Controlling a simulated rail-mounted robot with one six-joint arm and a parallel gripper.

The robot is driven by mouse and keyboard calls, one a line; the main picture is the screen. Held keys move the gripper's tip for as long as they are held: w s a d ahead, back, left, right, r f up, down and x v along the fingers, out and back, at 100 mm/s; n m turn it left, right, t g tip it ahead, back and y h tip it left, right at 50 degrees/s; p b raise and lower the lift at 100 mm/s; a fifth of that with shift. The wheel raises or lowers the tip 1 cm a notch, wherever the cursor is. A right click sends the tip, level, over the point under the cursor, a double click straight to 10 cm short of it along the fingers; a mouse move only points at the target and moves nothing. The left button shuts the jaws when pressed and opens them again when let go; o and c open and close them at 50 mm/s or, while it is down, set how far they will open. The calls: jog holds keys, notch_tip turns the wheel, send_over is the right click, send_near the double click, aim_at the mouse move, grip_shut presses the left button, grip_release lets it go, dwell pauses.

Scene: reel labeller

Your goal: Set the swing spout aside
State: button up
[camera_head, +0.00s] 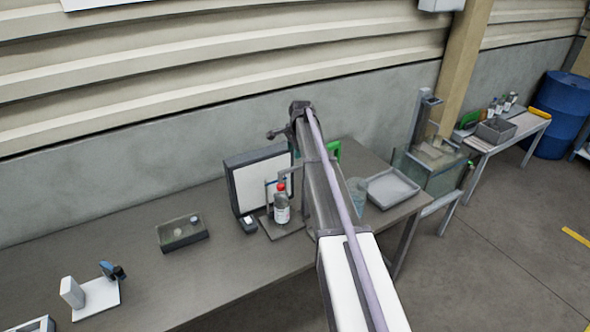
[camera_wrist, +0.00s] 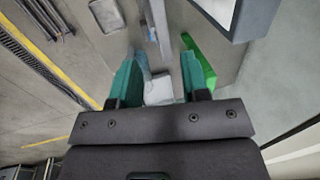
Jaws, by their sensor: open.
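My gripper (camera_wrist: 160,60) is open, with its two teal fingers apart and nothing held between them. In the head view my arm crosses the middle of the bench and hides most of the gripper. A thin grey bracket (camera_head: 284,172) reaches over a red-capped bottle (camera_head: 281,206) on a small stand, left of my arm. It may be the swing spout, but I cannot tell for certain. A bright green part (camera_head: 334,150) stands behind my arm; in the wrist view a green part (camera_wrist: 203,66) lies close beside the right finger.
A dark-framed white panel (camera_head: 262,178) stands behind the bottle. A dark tray (camera_head: 182,236) lies to the left, a grey tray (camera_head: 391,188) to the right. A pale blue clear container (camera_head: 357,190) is beside my arm. Bench between dark tray and panel is mostly clear.

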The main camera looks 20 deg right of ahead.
aim_at(293, 168)
jog(key=f+b, duration=0.2)
jog(key=f, duration=0.1)
jog(key=w+f+b, duration=0.1)
jog(key=f+b, duration=0.4)
jog(key=f, duration=0.1)
jog(key=shift+w+a+b, duration=0.1)
jog(key=shift+w+b, duration=0.25)
jog(key=shift+w, duration=0.05)
jog(key=shift+a+r, duration=0.1)
jog(key=shift+r, duration=0.1)
grip_shut()
